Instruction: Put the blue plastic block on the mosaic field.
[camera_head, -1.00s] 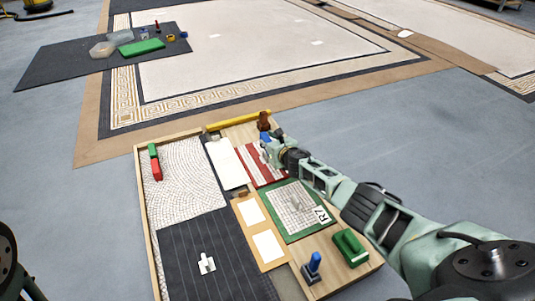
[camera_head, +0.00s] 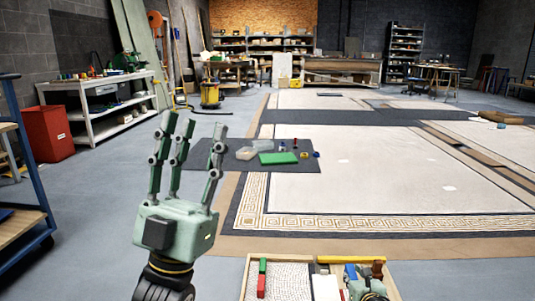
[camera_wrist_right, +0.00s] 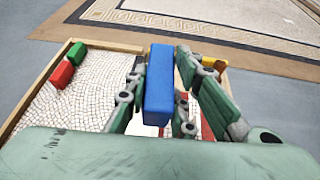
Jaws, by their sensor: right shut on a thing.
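The blue plastic block (camera_wrist_right: 159,85) stands between the fingers of my right gripper (camera_wrist_right: 163,75) in the right wrist view, held over the tray. In the head view my right gripper (camera_head: 366,286) is at the bottom, with a bit of the blue block (camera_head: 351,271) showing. The mosaic field (camera_wrist_right: 98,82) is the white, cobbled surface left of the block; its far part shows in the head view (camera_head: 292,282). A green block (camera_wrist_right: 77,53) and a red block (camera_wrist_right: 62,74) lie along its left side. My left gripper (camera_head: 190,145) is raised, fingers spread and empty.
The wooden tray rim (camera_head: 248,275) frames the field. A yellow bar (camera_head: 343,259) lies at its far edge. A dark mat (camera_head: 225,160) with a green block (camera_head: 278,158) lies on the floor beyond. A blue cart (camera_head: 25,180) stands at the left.

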